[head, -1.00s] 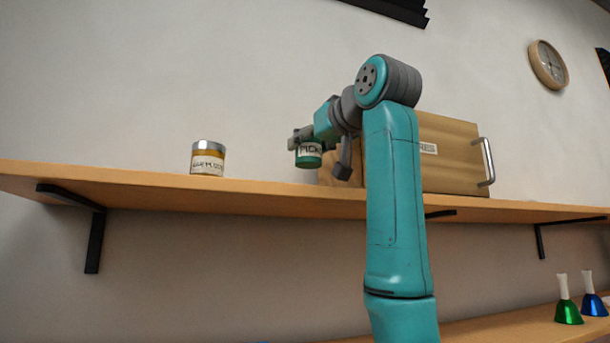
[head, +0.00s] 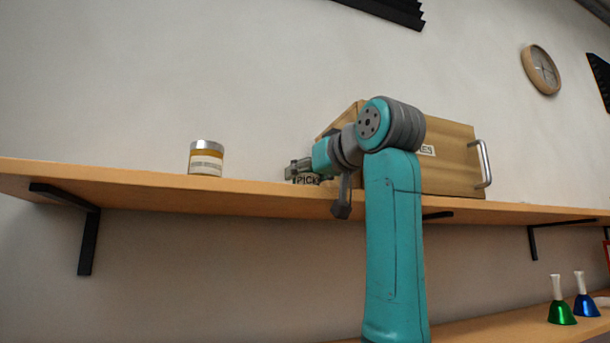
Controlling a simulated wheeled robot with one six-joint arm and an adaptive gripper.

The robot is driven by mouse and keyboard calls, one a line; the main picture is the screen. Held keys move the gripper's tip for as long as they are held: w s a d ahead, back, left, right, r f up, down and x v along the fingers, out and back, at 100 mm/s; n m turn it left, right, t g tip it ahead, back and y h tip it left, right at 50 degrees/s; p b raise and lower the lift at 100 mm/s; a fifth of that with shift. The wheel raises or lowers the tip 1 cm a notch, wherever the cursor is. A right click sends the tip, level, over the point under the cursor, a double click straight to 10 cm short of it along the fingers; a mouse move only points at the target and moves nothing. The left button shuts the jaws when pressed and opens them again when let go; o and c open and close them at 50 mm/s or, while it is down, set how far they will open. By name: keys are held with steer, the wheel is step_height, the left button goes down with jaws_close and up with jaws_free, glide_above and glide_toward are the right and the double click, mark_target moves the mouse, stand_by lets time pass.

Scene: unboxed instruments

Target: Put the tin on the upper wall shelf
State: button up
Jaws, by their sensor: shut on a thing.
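The tin (head: 306,180) is a small container with a white label reading "PICK…"; only its upper part shows. My gripper (head: 298,170) is shut on it from the right side, just above the front edge of the upper wall shelf (head: 240,190). The tin's lower part is hidden behind the shelf's edge, so I cannot tell whether it touches the shelf top.
An amber jar (head: 206,158) with a silver lid stands on the shelf to the left, apart from the tin. A wooden case (head: 452,165) with a metal handle stands close on the right, behind my arm. Green (head: 561,312) and blue (head: 586,303) bells stand on a lower shelf.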

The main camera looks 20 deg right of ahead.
steer(key=shift+f, duration=0.1)
steer(key=o, duration=1.3)
steer(key=shift+s, duration=0.2)
steer(key=s, duration=0.3)
steer(key=s+d, duration=0.1)
steer(key=s, duration=0.3)
steer(key=s+d, duration=0.1)
steer(key=s, duration=0.3)
steer(key=shift+s+r, duration=0.2)
steer(key=shift+r, duration=0.15)
